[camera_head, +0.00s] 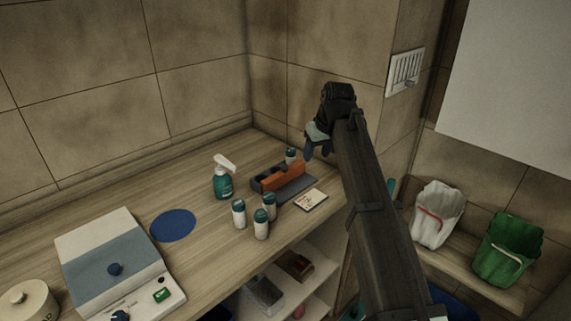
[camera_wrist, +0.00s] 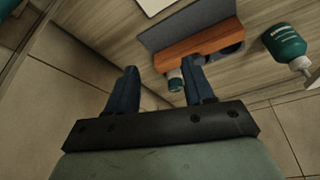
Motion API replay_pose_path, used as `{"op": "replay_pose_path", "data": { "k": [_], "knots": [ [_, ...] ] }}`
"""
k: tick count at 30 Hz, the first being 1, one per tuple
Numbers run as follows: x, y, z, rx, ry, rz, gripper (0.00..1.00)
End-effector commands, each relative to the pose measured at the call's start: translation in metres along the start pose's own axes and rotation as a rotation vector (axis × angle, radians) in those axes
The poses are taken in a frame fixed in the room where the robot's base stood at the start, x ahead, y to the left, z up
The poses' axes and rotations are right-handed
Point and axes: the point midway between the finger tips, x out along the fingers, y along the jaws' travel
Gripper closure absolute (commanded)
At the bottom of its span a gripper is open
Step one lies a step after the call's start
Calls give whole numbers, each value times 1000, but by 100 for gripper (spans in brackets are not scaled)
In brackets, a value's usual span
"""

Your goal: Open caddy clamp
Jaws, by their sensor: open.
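The caddy (camera_head: 297,190) is a dark grey holder on the wooden counter near the back corner. An orange bar (camera_head: 284,177), which looks like its clamp, stands along it; I cannot tell whether it is open or shut. In the wrist view the orange bar (camera_wrist: 200,45) lies beyond my fingertips, beside the grey plate (camera_wrist: 182,22). A small teal-capped bottle (camera_head: 291,154) stands at the caddy's far end, and shows partly behind my finger in the wrist view (camera_wrist: 175,82). My gripper (camera_head: 318,150) is open and empty, above and to the right of the caddy, its fingers apart (camera_wrist: 160,80).
A teal spray bottle (camera_head: 222,183) stands left of the caddy. Several capped bottles (camera_head: 239,213) stand in front of it, beside a white card (camera_head: 311,200). A blue disc (camera_head: 173,225) lies further left. A tiled wall (camera_head: 325,50) rises close behind my gripper.

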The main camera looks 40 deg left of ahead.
Motion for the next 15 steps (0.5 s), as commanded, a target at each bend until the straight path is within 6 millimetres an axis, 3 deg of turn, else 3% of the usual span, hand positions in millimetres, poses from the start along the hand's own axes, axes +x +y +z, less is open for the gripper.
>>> {"op": "replay_pose_path", "data": {
  "k": [1, 6, 11, 15],
  "knots": [
    [-12, -18, -18, -30, 10, -8, 48],
    [-34, -51, -41, -89, 25, -25, 48],
    [-35, -61, -46, -104, 28, -30, 48],
    [-21, -61, -46, -103, 27, -30, 48]
  ]
}}
